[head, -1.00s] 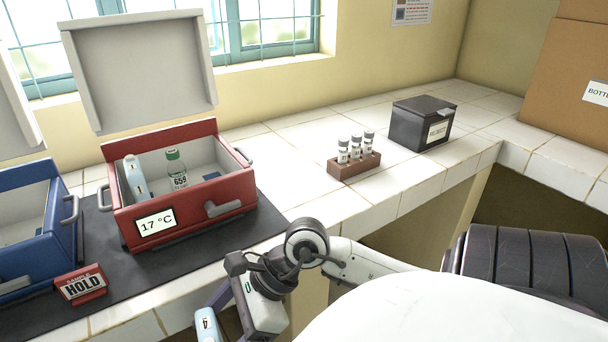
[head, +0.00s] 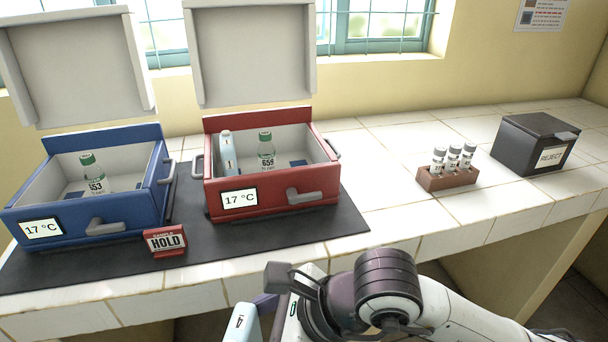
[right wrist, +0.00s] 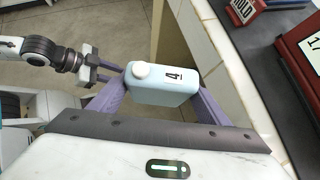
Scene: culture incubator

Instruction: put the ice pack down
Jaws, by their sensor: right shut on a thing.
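The ice pack (head: 240,322), pale blue with a white cap and marked 4, shows at the bottom edge of the head view, partly cut off. In the right wrist view the ice pack (right wrist: 165,85) sits between the purple fingers of my right gripper (right wrist: 160,97), which is shut on it. It is held in the air in front of the counter edge, over the floor. My left gripper (right wrist: 94,64) shows at the left of the right wrist view, apart from the pack. Its fingers look spread and empty.
A blue box (head: 75,226) holds bottle 553. A red box (head: 258,204) holds bottle 659 and a pack marked 1. Both lids are up. A HOLD sign (head: 166,241), vial rack (head: 446,179) and REJECT box (head: 523,160) stand on the counter (head: 385,205). Bare tiles lie right of the mat.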

